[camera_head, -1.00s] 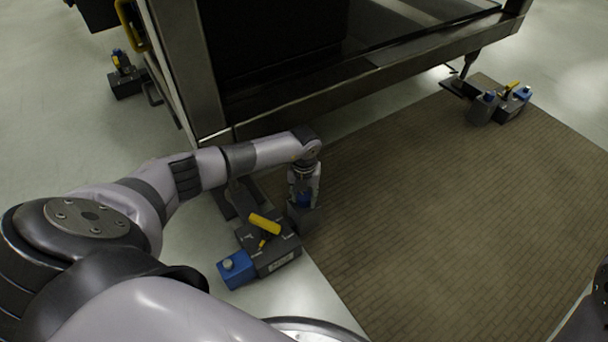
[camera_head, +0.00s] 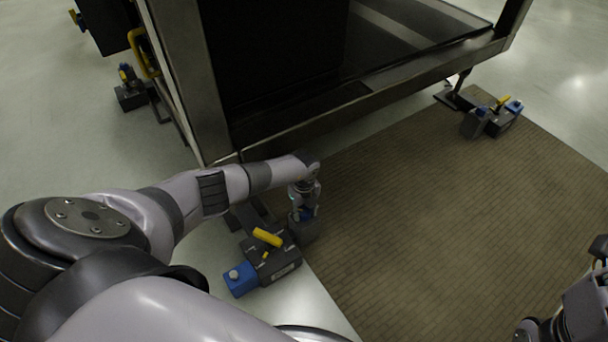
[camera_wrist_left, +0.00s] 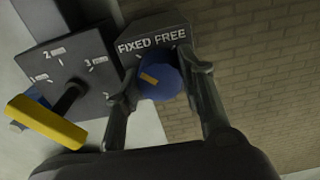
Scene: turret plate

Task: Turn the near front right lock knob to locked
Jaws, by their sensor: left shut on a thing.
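The blue lock knob (camera_wrist_left: 165,84) sits on a dark block (camera_wrist_left: 150,35) lettered FIXED at left and FREE at right. Its short orange mark lies left of the knob's centre, on the FIXED side. My left gripper (camera_wrist_left: 160,82) is shut on this knob, one finger on each side. In the head view my left gripper (camera_head: 303,212) points down at the near unit (camera_head: 275,262), and the knob is mostly hidden. Parts of my right arm (camera_head: 580,310) show at the lower right; its fingers cannot be made out.
A yellow lever (camera_head: 267,237) beside a numbered plate (camera_wrist_left: 70,65) stands close left of the gripper. A blue box (camera_head: 240,278) is at the unit's near end. The large metal frame (camera_head: 370,95) rises behind.

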